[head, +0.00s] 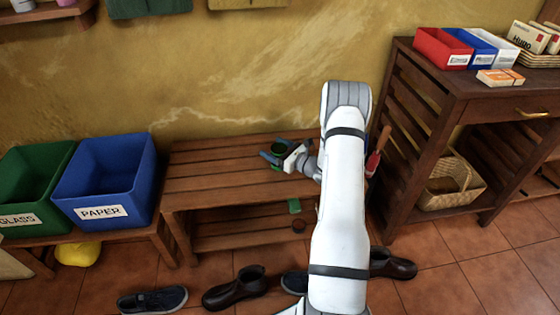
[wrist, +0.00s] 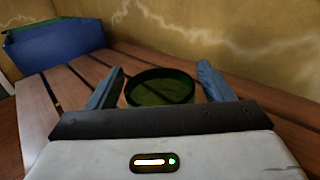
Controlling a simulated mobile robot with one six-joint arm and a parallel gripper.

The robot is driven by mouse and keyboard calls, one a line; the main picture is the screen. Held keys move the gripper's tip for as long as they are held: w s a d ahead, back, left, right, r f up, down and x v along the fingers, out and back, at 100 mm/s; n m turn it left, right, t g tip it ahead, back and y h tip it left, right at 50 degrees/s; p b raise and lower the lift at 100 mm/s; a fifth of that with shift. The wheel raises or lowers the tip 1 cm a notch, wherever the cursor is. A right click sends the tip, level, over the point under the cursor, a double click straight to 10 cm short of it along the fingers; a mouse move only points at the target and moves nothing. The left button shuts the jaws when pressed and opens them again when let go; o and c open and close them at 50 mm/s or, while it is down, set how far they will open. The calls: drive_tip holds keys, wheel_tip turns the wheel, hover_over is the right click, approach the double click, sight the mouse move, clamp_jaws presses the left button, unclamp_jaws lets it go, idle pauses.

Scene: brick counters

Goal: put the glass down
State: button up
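The glass (wrist: 160,88) is a round, dark green vessel, seen from above in the wrist view. It is between the two blue fingers of my gripper (wrist: 161,75), with a narrow gap showing beside its rim on each side. In the head view, the green glass (head: 279,148) is over the top of the wooden bench (head: 215,171), between the fingers of my gripper (head: 277,153). Its base is hidden, so I cannot see clearly whether it rests on the slats.
Blue PAPER bin (head: 104,178) and green GLASS bin (head: 32,182) stand left of the bench. A slatted wooden cabinet (head: 425,100) stands right. A green item (head: 294,206) is at the lower shelf. Shoes (head: 236,289) lie on the floor. The bench top's left part is clear.

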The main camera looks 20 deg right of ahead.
drive_tip(key=c, duration=1.2)
drive_tip(key=shift+o, duration=0.2)
wheel_tip(320, 180, up, 10)
drive_tip(key=p, duration=0.4)
drive_tip(key=s+a+r, duration=0.1)
drive_tip(key=s+a, duration=0.4)
drive_tip(key=a, duration=0.4)
drive_tip(key=s+a, duration=0.5)
drive_tip(key=a, duration=0.4)
wheel_tip(320, 180, up, 21)
drive_tip(key=p, duration=2.7)
drive_tip(key=shift+f, duration=0.2)
